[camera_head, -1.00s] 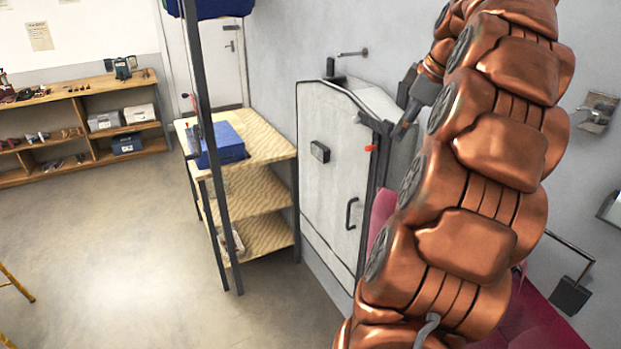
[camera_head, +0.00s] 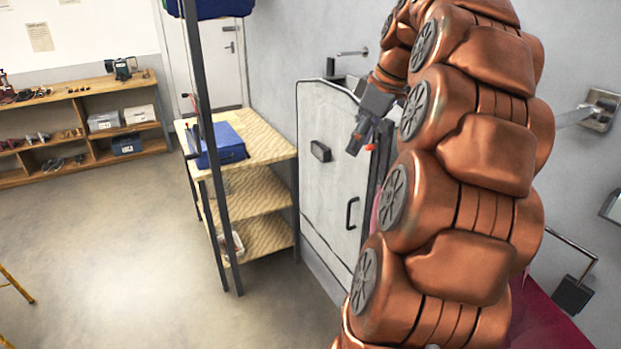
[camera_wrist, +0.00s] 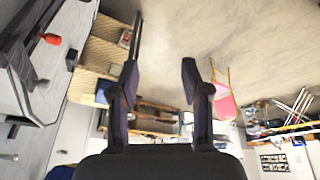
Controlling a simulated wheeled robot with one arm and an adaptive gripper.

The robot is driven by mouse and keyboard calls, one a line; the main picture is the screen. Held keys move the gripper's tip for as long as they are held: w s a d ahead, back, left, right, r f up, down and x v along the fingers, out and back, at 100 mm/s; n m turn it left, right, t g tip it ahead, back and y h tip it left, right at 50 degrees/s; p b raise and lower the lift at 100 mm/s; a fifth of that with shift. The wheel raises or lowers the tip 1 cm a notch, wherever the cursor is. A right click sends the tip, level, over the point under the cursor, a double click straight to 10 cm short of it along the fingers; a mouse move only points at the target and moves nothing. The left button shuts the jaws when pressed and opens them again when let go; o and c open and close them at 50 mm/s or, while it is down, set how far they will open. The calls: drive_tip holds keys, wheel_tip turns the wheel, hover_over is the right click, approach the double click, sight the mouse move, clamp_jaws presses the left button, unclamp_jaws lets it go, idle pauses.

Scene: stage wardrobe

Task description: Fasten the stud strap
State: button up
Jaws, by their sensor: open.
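My gripper (camera_head: 357,143) is open and empty, in front of the upper right part of a white cabinet door in the head view. In the wrist view its two dark fingers (camera_wrist: 160,75) stand wide apart with only floor and distant shelves between them. A small red-orange piece (camera_head: 370,147) sticks out by the cabinet's right edge, close to the fingertips in the picture. It also shows at the upper left in the wrist view (camera_wrist: 52,39), well off the fingers. I cannot make out a stud strap in either view; my arm hides part of the area right of the cabinet.
The white cabinet (camera_head: 328,205) has a dark handle and a dark latch block (camera_head: 320,151). Left of it stands a shelf unit (camera_head: 262,140) with a blue box (camera_head: 222,146). A dark red surface (camera_head: 550,318) lies at lower right. Open floor (camera_head: 110,240) lies at left.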

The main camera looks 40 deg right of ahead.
drive_tip(key=w+a+f+g, duration=0.1)
drive_tip(key=a+f, duration=0.4)
drive_tip(key=a, duration=0.6)
drive_tip(key=shift+w+f+y+b, duration=0.15)
drive_tip(key=shift+w+y+b, duration=0.3)
drive_tip(key=shift+w, duration=0.25)
drive_tip(key=shift+a, duration=0.1)
drive_tip(key=s+a+f+m+g, duration=0.1)
drive_tip(key=s+a+f, duration=0.25)
drive_tip(key=a, duration=0.45)
drive_tip(key=s+a+f+g, duration=0.2)
drive_tip(key=a+f, duration=0.3)
drive_tip(key=a, duration=0.3)
drive_tip(key=s+a+f+m+g+h, duration=0.1)
drive_tip(key=s+a+f+m, duration=0.1)
drive_tip(key=s+a+f, duration=0.4)
drive_tip(key=s+f, duration=0.4)
drive_tip(key=s, duration=0.2)
drive_tip(key=shift+s+a+g, duration=0.2)
drive_tip(key=shift+s+g, duration=0.1)
drive_tip(key=shift+g, duration=0.1)
drive_tip(key=shift+h, duration=0.25)
